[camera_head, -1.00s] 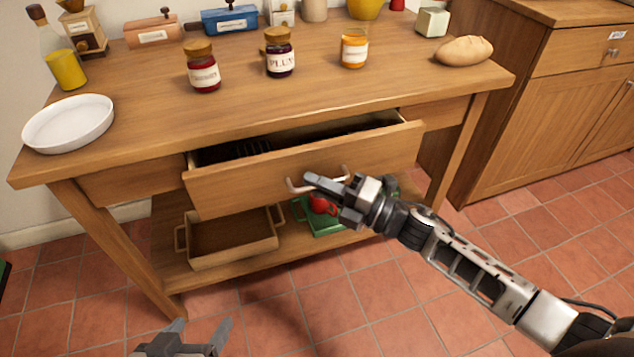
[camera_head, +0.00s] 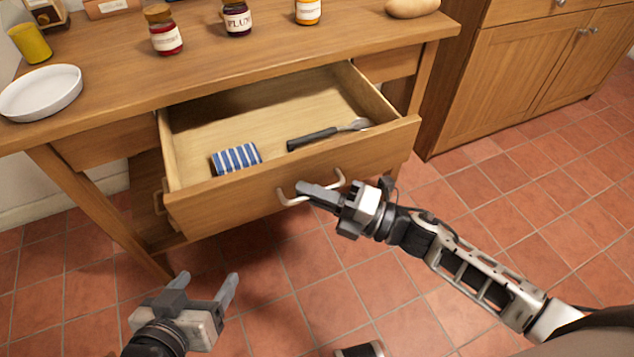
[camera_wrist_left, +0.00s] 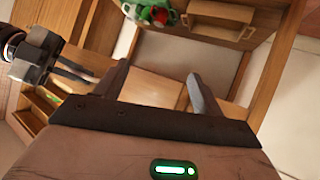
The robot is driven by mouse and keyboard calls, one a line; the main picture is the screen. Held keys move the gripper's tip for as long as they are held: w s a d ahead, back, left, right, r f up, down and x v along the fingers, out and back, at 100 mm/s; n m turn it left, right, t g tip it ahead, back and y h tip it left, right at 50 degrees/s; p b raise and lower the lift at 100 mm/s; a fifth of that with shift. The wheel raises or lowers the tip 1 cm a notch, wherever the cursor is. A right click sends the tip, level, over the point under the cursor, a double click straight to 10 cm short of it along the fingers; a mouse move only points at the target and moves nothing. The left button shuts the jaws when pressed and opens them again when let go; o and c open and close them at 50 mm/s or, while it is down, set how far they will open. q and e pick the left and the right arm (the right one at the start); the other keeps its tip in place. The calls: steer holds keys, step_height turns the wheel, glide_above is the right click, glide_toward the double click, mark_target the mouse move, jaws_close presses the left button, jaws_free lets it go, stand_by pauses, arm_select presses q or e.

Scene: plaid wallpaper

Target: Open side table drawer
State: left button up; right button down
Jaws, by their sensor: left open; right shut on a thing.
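The side table's wooden drawer (camera_head: 240,205) is pulled well out in the head view, and its inside shows. A blue-and-white striped item (camera_head: 236,158) and a dark-handled utensil (camera_head: 327,133) lie in it. My right gripper (camera_head: 306,190) is shut on the drawer's pale handle (camera_head: 284,200) at the front panel. My left gripper (camera_head: 207,284) is open and empty over the floor, in front of the table's left side. Its open fingers also show in the left wrist view (camera_wrist_left: 160,88).
On the wooden table top (camera_head: 110,85) stand a white dish (camera_head: 41,93), a yellow cup (camera_head: 30,43), jars such as the red one (camera_head: 164,35), and a loaf (camera_head: 412,8). A wooden cabinet (camera_head: 510,80) stands at the right.

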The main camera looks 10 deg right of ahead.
arm_select(q)
steer(key=shift+s+f, duration=0.1)
steer(key=shift+s, duration=0.05)
arm_select(e)
steer(key=shift+d, duration=0.1)
steer(key=c, duration=1.8)
jaws_free()
steer(key=shift+s, duration=0.1)
arm_select(q)
steer(key=shift+f, duration=0.25)
arm_select(e)
steer(key=v, duration=1.6)
arm_select(q)
steer(key=shift+d, duration=0.1)
